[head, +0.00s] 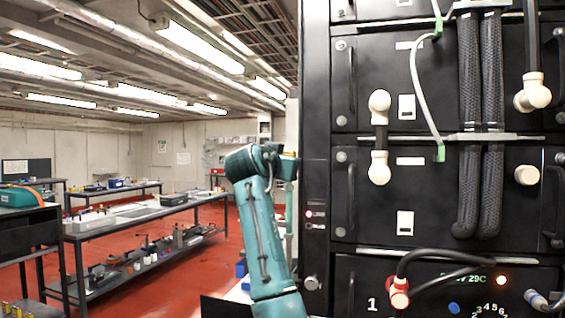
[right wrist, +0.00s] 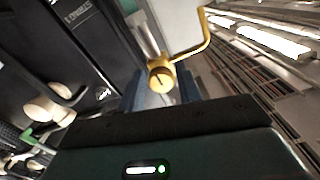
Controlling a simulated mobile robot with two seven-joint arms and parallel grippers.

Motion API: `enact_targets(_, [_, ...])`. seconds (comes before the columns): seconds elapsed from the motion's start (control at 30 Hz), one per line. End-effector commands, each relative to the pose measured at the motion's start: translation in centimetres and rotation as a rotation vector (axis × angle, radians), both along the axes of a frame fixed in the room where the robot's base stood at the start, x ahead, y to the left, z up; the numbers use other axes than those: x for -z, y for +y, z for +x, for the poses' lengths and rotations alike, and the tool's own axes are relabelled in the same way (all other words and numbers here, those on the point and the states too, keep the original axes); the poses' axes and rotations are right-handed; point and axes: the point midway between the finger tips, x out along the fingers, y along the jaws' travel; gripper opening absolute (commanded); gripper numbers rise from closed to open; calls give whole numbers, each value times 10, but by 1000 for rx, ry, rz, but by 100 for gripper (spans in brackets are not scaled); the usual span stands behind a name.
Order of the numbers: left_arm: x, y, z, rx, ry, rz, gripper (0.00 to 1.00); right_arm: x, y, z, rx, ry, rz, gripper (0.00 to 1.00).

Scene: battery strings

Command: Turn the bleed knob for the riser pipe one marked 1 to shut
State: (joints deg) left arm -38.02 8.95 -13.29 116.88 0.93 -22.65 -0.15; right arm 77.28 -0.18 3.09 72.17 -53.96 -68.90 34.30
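A round yellow knob (right wrist: 160,78) with a dark line on its face shows in the right wrist view. A bent yellow pipe or handle (right wrist: 207,38) is close above and right of it. My right gripper (right wrist: 165,90) has its blue-grey fingers apart, one on each side of the knob; I see no clear contact. I cannot read a number on the knob. In the head view a teal arm of mine rises beside the rack's left edge, and its gripper is hidden. The knob does not show there. My left gripper is not in view.
The black battery rack (head: 345,190) fills the right side of the head view, with cables, cream plugs (head: 380,168) and a white "1" on a lower panel. A pale green tube (head: 416,75) hangs across it. Workbenches (head: 150,212) stand on the red floor at left.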

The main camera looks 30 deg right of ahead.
Motion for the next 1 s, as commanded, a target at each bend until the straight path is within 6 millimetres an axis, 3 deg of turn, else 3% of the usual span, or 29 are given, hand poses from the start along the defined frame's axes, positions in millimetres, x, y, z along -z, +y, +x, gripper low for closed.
enact_targets(0.2, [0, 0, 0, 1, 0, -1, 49, -2, 0, -1, 0, -4, -3, 50])
enact_targets(0.5, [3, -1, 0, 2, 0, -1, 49, -3, 5, -4, -2, -8, -7, 50])
enact_targets(0.73, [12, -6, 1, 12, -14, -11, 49, 0, 36, -31, -4, -11, -5, 50])
enact_targets(1.0, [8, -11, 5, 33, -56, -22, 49, -1, 80, -68, -3, -8, -5, 50])
